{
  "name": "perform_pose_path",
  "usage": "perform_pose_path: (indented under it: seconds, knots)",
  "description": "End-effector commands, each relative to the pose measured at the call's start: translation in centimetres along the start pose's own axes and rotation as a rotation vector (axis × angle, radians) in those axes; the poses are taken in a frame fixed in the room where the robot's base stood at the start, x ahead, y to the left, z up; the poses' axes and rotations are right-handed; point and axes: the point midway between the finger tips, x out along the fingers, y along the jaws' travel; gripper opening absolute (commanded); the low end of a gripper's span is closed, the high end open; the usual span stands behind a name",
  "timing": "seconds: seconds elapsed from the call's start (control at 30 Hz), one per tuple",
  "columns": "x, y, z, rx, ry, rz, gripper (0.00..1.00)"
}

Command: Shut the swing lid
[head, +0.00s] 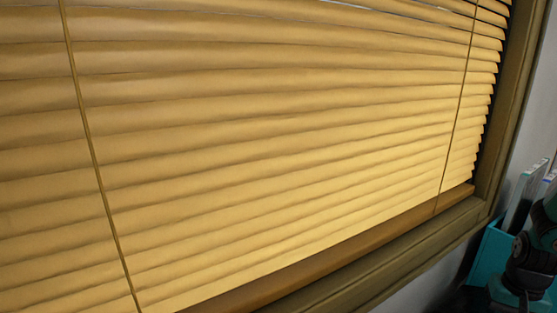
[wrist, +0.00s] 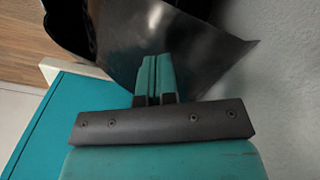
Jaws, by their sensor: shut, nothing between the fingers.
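My gripper (wrist: 155,62) shows in the wrist view with its two teal fingers together and nothing between them. A dark, glossy, thin-edged piece (wrist: 185,35) lies just beyond the fingertips and runs to a point at the right. I cannot tell whether this piece is the swing lid, nor whether the fingers touch it. No swing lid can be made out for certain in the head view.
A window with yellow slatted blinds (head: 270,130) fills most of the head view. A teal holder (head: 487,252) with upright papers stands at lower right, partly behind my arm. In the wrist view, a teal surface (wrist: 45,125) is at left and a grey wall (wrist: 290,90) close at right.

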Motion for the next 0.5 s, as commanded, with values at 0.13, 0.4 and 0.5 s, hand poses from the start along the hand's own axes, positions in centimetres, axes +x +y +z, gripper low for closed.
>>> perform_pose_path:
  seconds: [0.13, 0.4, 0.5]
  knots:
    - [0.0, 0.0, 0.0, 0.0, 0.0, 0.0, 0.0]
    - [0.7, 0.0, 0.0, 0.0, 0.0, 0.0, 0.0]
    - [1.1, 0.0, 0.0, 0.0, 0.0, 0.0, 0.0]
